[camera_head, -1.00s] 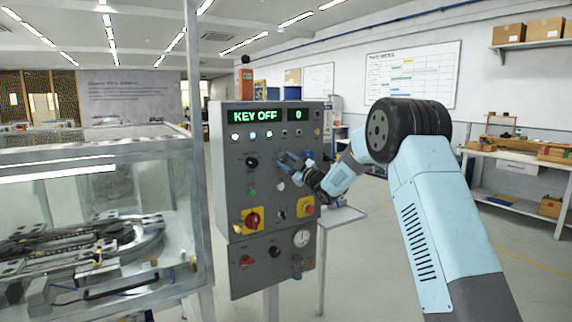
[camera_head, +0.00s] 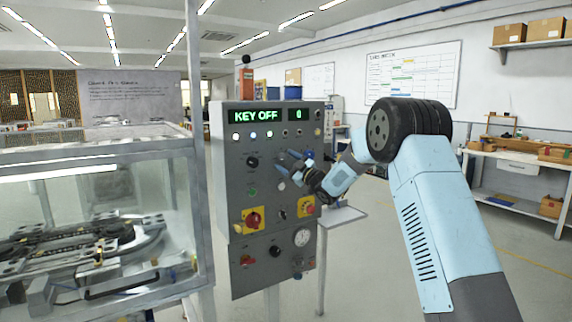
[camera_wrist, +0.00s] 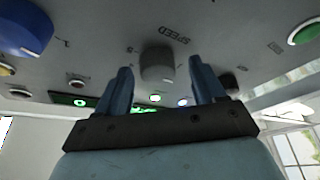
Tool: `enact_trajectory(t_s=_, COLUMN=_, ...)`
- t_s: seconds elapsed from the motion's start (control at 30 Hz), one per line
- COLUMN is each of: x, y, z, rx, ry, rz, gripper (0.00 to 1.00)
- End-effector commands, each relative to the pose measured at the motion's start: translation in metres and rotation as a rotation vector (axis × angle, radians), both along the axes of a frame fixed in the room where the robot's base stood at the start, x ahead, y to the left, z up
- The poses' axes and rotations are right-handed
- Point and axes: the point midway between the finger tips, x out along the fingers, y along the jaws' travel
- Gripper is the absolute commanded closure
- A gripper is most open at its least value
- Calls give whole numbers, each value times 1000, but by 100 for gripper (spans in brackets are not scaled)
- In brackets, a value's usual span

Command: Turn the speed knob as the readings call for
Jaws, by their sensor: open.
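The grey control panel (camera_head: 228,185) stands in the middle of the head view. Its green display (camera_head: 255,117) reads KEY OFF, and the number display (camera_head: 294,116) beside it reads 0. In the wrist view a grey round knob (camera_wrist: 157,63) sits beside the printed word SPEED. My gripper (camera_wrist: 160,72) is open, with one blue finger on each side of the knob in that view; I cannot tell whether they touch it. In the head view my gripper (camera_head: 290,162) is at the panel's right half, and the speed knob cannot be made out behind it.
A glass-walled enclosure (camera_head: 90,215) with track stands at left. A small shelf (camera_head: 343,216) is right of the panel.

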Motion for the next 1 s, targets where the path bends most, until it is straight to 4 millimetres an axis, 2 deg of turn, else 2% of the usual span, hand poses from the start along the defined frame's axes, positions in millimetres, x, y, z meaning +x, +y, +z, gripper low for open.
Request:
enact_trajectory(t_s=0.17, x=-9, y=-12, z=-5, rx=-1, ry=2, rz=-3, gripper=31)
enact_trajectory(t_s=0.7, x=-72, y=-83, z=-35, rx=-1, ry=3, rz=-2, gripper=31)
enact_trajectory(t_s=1.0, x=-87, y=-98, z=-42, rx=0, ry=2, rz=0, gripper=31)
